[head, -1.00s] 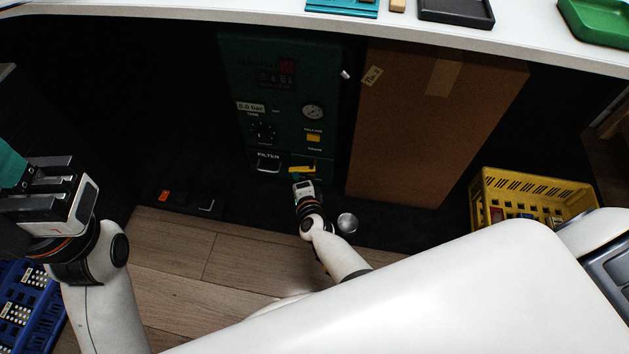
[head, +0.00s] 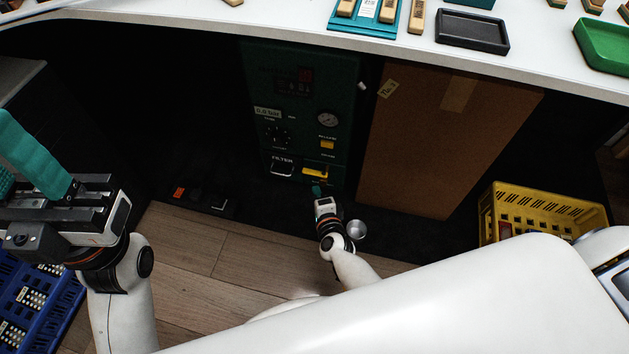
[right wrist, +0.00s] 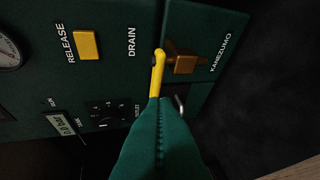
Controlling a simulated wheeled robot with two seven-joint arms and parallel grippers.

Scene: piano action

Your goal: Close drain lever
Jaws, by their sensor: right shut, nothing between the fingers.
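The drain lever (head: 316,172) is a yellow handle low on the green machine (head: 290,100), beside the filter panel. In the right wrist view the lever (right wrist: 157,75) runs crosswise to its brass valve (right wrist: 184,58), under the DRAIN label. My right gripper (head: 318,190) is just below and in front of the lever. Its shut teal fingers (right wrist: 155,105) overlap the lever's free end in the wrist view; I cannot tell whether they touch it. My left gripper (head: 38,155) is raised at the far left, away from the machine; its finger gap does not show clearly.
A cardboard box (head: 440,140) stands right of the machine. A yellow crate (head: 545,200) is further right, a blue crate (head: 35,310) at lower left. The white tabletop (head: 280,25) overhangs the machine.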

